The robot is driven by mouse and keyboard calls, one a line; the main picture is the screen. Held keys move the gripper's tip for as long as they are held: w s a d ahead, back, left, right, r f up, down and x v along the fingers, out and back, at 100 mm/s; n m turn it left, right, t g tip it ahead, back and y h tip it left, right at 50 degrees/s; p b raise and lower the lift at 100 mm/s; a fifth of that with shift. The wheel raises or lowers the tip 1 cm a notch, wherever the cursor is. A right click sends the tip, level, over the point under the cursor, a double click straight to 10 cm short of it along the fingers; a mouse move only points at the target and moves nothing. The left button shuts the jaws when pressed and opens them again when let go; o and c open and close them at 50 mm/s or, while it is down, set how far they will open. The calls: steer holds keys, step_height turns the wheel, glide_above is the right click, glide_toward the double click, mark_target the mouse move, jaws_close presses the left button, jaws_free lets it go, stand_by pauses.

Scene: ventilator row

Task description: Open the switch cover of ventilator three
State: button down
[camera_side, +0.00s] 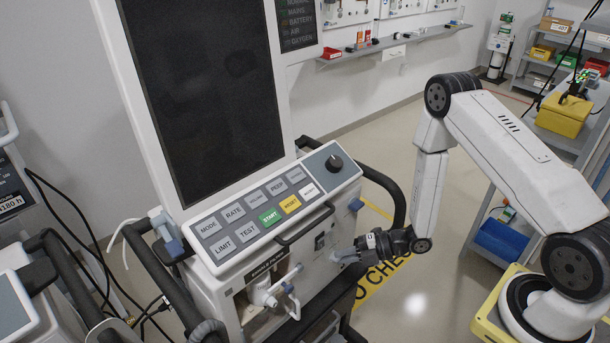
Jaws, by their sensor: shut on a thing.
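A large white ventilator (226,262) stands in the middle, with a dark screen (205,80) above a sloped key panel. Its front, below the panel, faces my arm. My gripper (341,257) is at the right part of this front, below the panel's right end. Its jaws are shut on a small part there, which appears to be the switch cover. The jaws largely hide it, so I cannot tell how far it is open. A small dark fitting (320,241) sits on the front just up and left of the jaws. I cannot read the ventilator's number.
A dark handle (305,224) juts out under the panel, close above my gripper. A dark rail (385,185) curves around the ventilator's right side. White port fittings (285,290) stick out left of the gripper.

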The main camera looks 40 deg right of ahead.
steer(key=shift+w+r+m+g+h, duration=0.1)
steer(key=shift+r+m+g+h, duration=0.25)
steer(key=shift+r+m+g, duration=1.2)
steer(key=shift+w+r+m+g+h, duration=0.1)
steer(key=shift+r+m+g+h, duration=0.3)
steer(key=shift+r+g, duration=1.3)
steer(key=shift+r+m+g+h, duration=0.35)
steer(key=shift+r+m+g, duration=0.45)
steer(key=shift+g, duration=1.75)
steer(key=shift+f, duration=0.1)
steer(key=c, duration=0.7)
jaws_free()
steer(key=shift+w+d, duration=0.1)
steer(key=shift+v, duration=3.85)
